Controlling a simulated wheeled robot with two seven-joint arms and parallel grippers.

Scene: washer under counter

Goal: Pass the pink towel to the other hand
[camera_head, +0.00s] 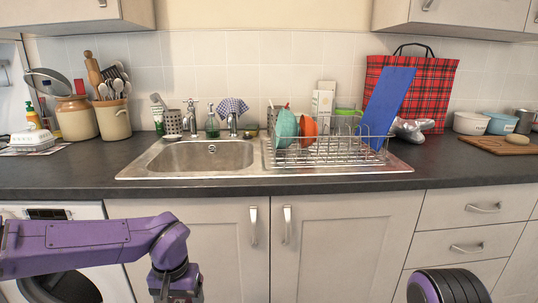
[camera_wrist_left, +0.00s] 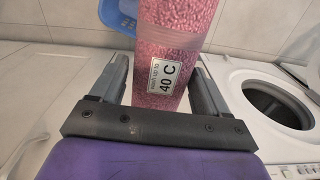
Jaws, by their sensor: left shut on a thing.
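The pink towel (camera_wrist_left: 172,50) shows in the left wrist view as a textured pink bundle with a lighter band and a white label reading "40 C". It stands between the two fingers of my left gripper (camera_wrist_left: 160,80), which is shut on it. In the head view my left arm comes in from the left and bends down at the lower left; its fingers and the towel are below the frame. My right arm shows only as a purple and black rounded part at the lower right; the right gripper is out of view.
A white washing machine (camera_wrist_left: 245,90) with a dark round opening is at the right in the left wrist view. A blue basket (camera_wrist_left: 118,16) is behind the towel. The dark counter (camera_head: 60,178) holds a sink (camera_head: 205,157), a dish rack (camera_head: 335,152) and crockery. Cupboard doors (camera_head: 345,245) stand shut below.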

